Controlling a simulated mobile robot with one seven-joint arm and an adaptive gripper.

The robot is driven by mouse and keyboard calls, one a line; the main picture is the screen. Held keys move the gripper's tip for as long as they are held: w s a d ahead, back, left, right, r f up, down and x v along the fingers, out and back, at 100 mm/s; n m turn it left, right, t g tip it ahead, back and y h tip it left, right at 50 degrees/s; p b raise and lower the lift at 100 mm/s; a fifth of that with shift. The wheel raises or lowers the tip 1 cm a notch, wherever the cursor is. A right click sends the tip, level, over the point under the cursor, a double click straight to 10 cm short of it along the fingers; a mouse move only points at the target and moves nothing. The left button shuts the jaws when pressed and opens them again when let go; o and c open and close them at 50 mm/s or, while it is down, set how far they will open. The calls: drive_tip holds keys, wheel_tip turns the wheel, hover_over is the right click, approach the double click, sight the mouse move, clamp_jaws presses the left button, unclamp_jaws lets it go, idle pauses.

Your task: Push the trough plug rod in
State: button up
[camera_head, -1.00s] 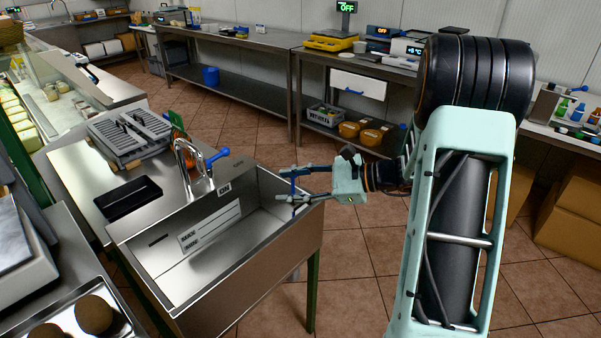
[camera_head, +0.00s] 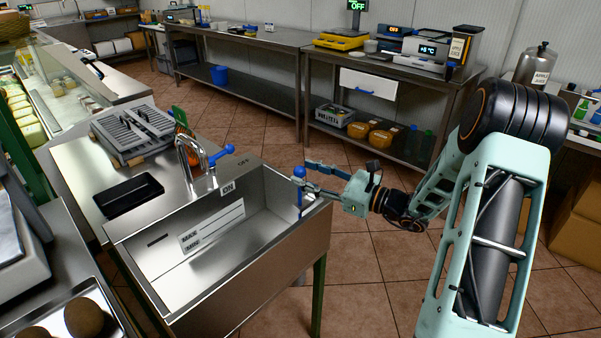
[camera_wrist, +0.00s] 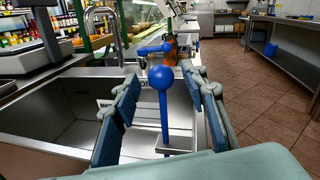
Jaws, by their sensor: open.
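The trough plug rod (camera_head: 300,190) is a blue upright rod with a round ball top, at the right end of the steel trough (camera_head: 200,270). In the wrist view the rod (camera_wrist: 163,112) stands upright in the picture, its ball near the middle. My gripper (camera_head: 306,176) is open beside the rod at the trough's right rim. In the wrist view my gripper (camera_wrist: 160,76) has one blue-padded finger to each side of the rod, with gaps; how far the rod reaches between them is hard to tell. The rod's foot is partly hidden.
A curved tap (camera_head: 190,155) with a blue-knobbed lever (camera_head: 222,153) stands behind the trough. A black tray (camera_head: 128,196) and a grey slatted unit (camera_head: 132,130) are on the steel top at left. Tiled floor (camera_head: 360,280) lies open to the right.

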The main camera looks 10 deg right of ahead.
drive_tip(key=shift+x, duration=1.25)
clamp_jaws()
drive_tip(key=shift+f, duration=0.1)
